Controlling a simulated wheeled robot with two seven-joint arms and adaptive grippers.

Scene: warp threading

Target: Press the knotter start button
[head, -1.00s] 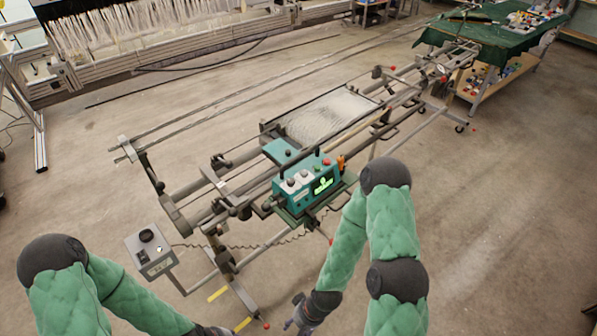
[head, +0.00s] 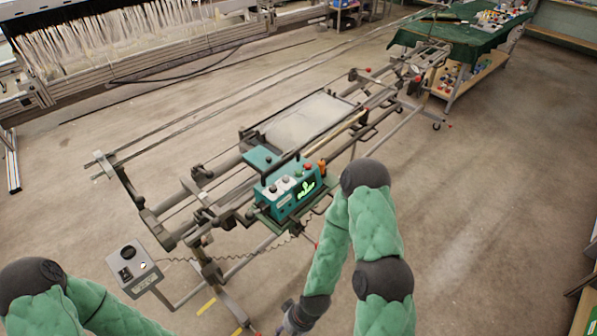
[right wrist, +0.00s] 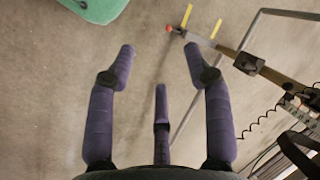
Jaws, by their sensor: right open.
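The knotter (head: 289,199) is a teal box with a black handle on the frame in the middle of the head view. Its top carries pale knobs (head: 286,184) and a red button (head: 307,168), and its front has a lit green display (head: 306,189). The start button's marking is too small to read. My right gripper (head: 294,318) is at the bottom edge, well below and apart from the knotter. In the right wrist view its fingers (right wrist: 159,60) are spread and empty above the floor. My left gripper is out of view; only its arm shows at lower left.
A grey control box (head: 134,268) with a black knob stands on a post at lower left, joined by a coiled cable. The metal frame (head: 214,272) has legs reaching toward me. A green-covered table (head: 455,33) is at far right.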

